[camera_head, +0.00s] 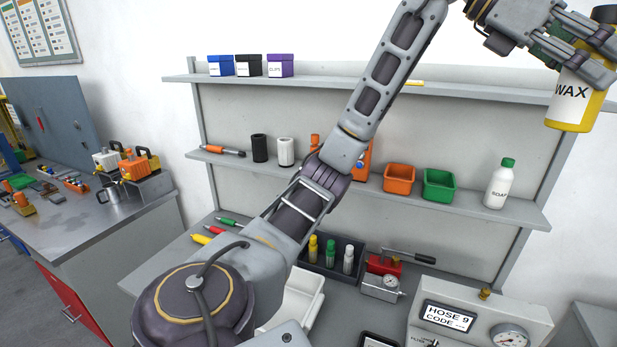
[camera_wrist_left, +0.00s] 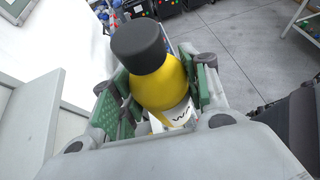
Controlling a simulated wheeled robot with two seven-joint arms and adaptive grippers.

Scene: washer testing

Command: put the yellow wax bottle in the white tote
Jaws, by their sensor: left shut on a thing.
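The yellow wax bottle (camera_head: 568,112), with a white WAX label and a dark cap, is in my left gripper (camera_head: 590,55) at the top right of the head view. The gripper is shut around its upper body. The bottle is upright or nearly so, in the air by the upper shelf's right end. In the left wrist view the bottle (camera_wrist_left: 165,88) sits between the green-padded fingers of the left gripper (camera_wrist_left: 160,100). A white open container (camera_head: 305,290), seemingly the tote, stands on the bench at the lower middle, partly hidden by my left arm. My right gripper is not in view.
The upper shelf (camera_head: 430,90) holds small boxes. The lower shelf (camera_head: 460,205) holds cans, an orange bin (camera_head: 399,179), a green bin (camera_head: 440,185) and a soap bottle (camera_head: 500,184).

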